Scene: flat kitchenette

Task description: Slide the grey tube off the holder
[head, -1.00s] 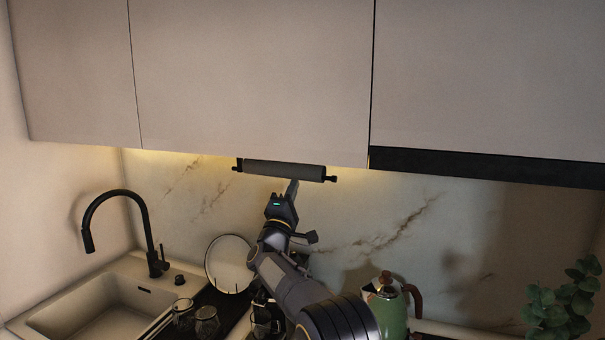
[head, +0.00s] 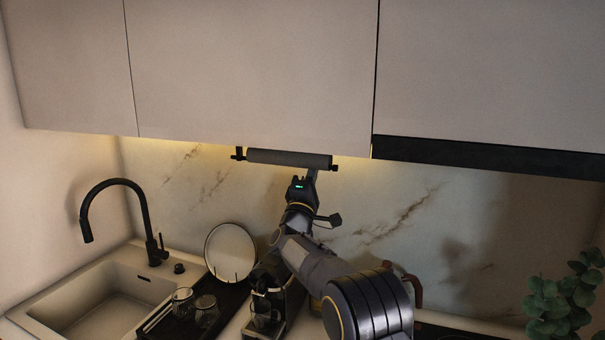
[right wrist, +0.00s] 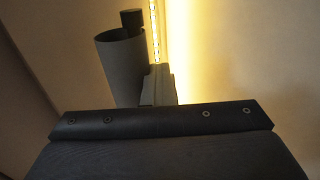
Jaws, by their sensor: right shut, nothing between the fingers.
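The grey tube (head: 290,158) is around the black holder (head: 239,153) under the upper cabinet in the head view. The holder's dark rod end (head: 335,168) shows at the tube's right end. My right gripper (head: 312,172) is shut and empty, with its tips just below the tube near its right end. In the right wrist view the tube (right wrist: 119,72) shows its open end beside the shut fingers (right wrist: 160,84), with the holder's dark end (right wrist: 132,20) beyond. Whether the fingers touch the tube I cannot tell. My left gripper is out of view.
The upper cabinet (head: 250,80) hangs right above the tube, with the marble wall (head: 400,210) behind. Below are a black faucet (head: 120,185), a sink (head: 95,295), a round plate (head: 230,252), glasses (head: 206,308) and a coffee machine (head: 268,300). A plant (head: 565,300) stands far right.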

